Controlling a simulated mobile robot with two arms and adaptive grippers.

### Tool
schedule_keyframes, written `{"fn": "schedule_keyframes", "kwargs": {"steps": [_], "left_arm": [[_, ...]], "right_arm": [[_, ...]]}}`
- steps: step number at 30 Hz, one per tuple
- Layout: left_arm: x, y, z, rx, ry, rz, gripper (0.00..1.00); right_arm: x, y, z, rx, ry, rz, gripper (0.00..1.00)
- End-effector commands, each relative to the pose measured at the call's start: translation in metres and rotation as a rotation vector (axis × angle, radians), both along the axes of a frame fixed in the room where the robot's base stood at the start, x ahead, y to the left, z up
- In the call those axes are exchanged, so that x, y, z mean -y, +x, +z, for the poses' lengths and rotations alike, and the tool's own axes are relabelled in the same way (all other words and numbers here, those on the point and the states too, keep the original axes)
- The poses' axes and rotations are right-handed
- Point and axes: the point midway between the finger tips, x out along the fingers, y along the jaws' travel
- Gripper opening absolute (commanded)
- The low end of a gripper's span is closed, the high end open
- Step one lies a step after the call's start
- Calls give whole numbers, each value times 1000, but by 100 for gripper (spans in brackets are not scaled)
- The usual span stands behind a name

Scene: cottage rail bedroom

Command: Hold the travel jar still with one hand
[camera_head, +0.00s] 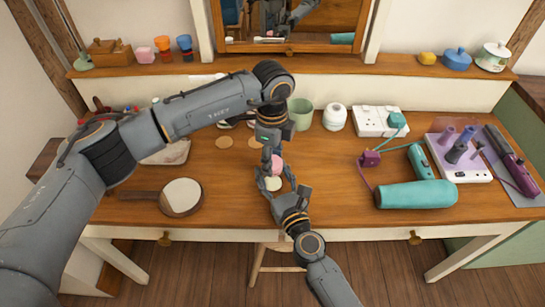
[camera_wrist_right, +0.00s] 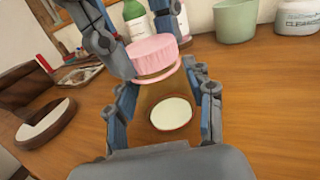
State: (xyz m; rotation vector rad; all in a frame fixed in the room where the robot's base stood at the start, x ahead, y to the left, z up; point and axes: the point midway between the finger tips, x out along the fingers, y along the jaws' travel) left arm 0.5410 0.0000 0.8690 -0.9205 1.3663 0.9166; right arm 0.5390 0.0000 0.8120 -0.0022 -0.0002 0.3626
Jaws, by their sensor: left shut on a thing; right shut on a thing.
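The travel jar (camera_head: 273,184) is a small pale jar near the middle front of the desk. In the right wrist view its see-through amber body (camera_wrist_right: 152,98) shows a pale oval patch. My right gripper (camera_head: 275,187) comes from the front and is shut on the jar, with a finger on each side (camera_wrist_right: 165,105). A pink ribbed lid (camera_wrist_right: 152,52) is at the jar's top; whether it is seated or just above is unclear. My left gripper (camera_head: 272,163) reaches down from above and is shut on the pink lid, partly covering it.
A round hand mirror (camera_head: 181,197) lies left of the jar. A green cup (camera_head: 300,113) and white pot (camera_head: 335,117) stand behind. Bare wood lies right of the jar.

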Motion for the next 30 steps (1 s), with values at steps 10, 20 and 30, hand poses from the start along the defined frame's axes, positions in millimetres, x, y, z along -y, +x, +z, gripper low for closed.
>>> {"fn": "schedule_keyframes", "kwargs": {"steps": [10, 20, 30], "left_arm": [[0, 0, 1, 0, 0, -2, 8], [0, 0, 10, 0, -1, -2, 8], [0, 0, 21, 0, 0, -2, 8]], "right_arm": [[0, 0, 0, 0, 0, 0, 0], [0, 0, 0, 0, 0, 0, 0], [0, 0, 0, 0, 0, 0, 0]]}}
